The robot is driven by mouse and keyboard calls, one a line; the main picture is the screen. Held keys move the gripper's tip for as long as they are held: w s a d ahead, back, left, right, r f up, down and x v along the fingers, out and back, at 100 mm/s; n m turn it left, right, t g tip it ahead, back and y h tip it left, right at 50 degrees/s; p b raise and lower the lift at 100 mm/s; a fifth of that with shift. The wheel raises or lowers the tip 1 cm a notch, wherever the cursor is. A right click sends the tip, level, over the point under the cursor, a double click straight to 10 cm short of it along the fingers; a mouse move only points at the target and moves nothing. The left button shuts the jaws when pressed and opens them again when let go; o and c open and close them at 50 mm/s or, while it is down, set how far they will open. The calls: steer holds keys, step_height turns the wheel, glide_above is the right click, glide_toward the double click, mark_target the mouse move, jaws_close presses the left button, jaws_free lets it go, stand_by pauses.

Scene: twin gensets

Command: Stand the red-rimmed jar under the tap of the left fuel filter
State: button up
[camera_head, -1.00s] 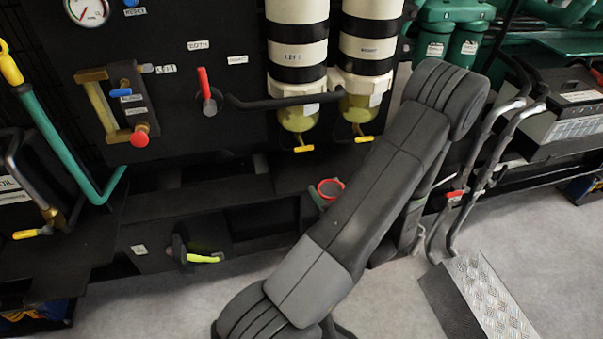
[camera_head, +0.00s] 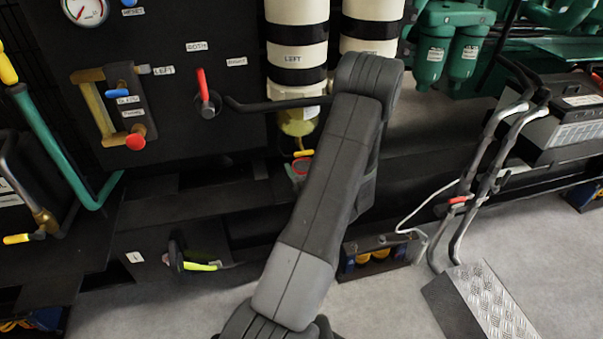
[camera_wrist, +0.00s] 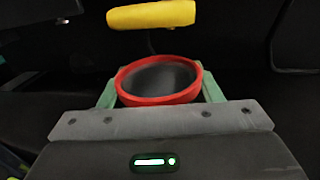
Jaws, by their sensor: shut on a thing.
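The red-rimmed jar (camera_wrist: 158,80) is dark inside and sits between the green fingers of my gripper (camera_wrist: 160,92) in the wrist view. My gripper is shut on it. A yellow tap handle (camera_wrist: 151,14) shows just beyond and above the jar's rim. In the head view, the left fuel filter (camera_head: 297,45) is a white cylinder labelled LEFT with a yellowish bowl (camera_head: 297,122) and a yellow tap (camera_head: 303,153) below. The jar's red rim (camera_head: 299,167) shows just under that tap, partly hidden by my arm. The jar's base is hidden, so I cannot tell whether it touches the shelf.
The right filter (camera_head: 372,28) is partly behind my arm. A red lever (camera_head: 203,86) and a black pipe (camera_head: 260,104) are left of the filters. A dark ledge (camera_head: 205,205) runs below. A yellow-green handle (camera_head: 200,267) juts out low down.

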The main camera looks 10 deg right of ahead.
steer(key=shift+f, duration=0.65)
steer(key=shift+f, duration=0.15)
steer(key=o, duration=1.1)
steer(key=shift+c, duration=0.2)
steer(key=shift+s+d+r, duration=0.1)
steer(key=shift+s+r, duration=0.1)
steer(key=p+v, duration=0.1)
steer(key=v, duration=1)
steer(key=shift+s+p, duration=0.3)
